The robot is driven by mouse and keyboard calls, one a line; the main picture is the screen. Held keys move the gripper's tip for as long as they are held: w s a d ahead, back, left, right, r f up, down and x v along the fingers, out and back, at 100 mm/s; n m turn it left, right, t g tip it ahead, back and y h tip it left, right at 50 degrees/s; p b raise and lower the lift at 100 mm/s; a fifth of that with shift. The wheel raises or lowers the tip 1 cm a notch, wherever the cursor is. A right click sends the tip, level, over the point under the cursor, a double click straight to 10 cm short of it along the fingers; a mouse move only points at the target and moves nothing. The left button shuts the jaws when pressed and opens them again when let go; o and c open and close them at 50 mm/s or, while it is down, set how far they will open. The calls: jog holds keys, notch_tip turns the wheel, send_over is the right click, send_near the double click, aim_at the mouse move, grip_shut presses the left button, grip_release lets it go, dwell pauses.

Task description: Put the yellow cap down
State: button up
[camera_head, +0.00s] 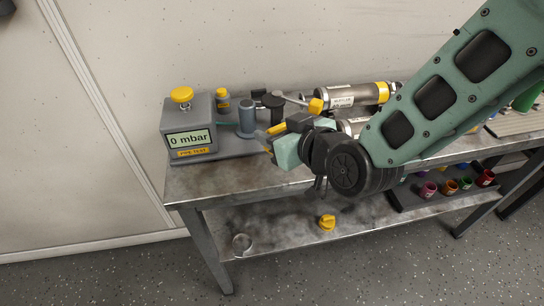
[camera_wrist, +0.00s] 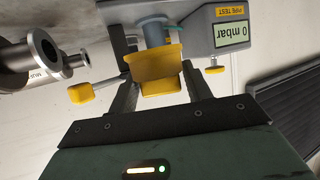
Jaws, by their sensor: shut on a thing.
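My gripper (camera_head: 272,135) is above the left part of the bench, just right of the pipe-test box. It is shut on the yellow cap (camera_wrist: 157,72), which shows between the two dark fingers in the wrist view. In the head view only a bit of yellow shows at the fingertips. A blue-grey upright cylinder (camera_head: 247,118) stands close beyond the gripper; in the wrist view it appears behind the cap (camera_wrist: 154,32). I cannot tell whether the cap touches it. Another yellow cap-like piece (camera_head: 327,222) lies on the lower shelf.
The pipe-test box (camera_head: 188,125) reads 0 mbar and has a yellow knob (camera_head: 182,94) on top. Metal cylinders (camera_head: 360,95) and a yellow-ended lever (camera_head: 315,105) are behind the gripper. The bench's left front (camera_head: 215,182) is bare. A metal ring (camera_head: 242,244) is on the lower shelf.

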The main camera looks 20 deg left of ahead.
aim_at(277, 170)
notch_tip(277, 170, down, 8)
jog(key=shift+r, duration=0.25)
jog(key=shift+f, duration=0.15)
jog(key=o, duration=0.9)
jog(key=shift+o, duration=0.2)
jog(key=p+v, duration=0.2)
jog(key=v, duration=1)
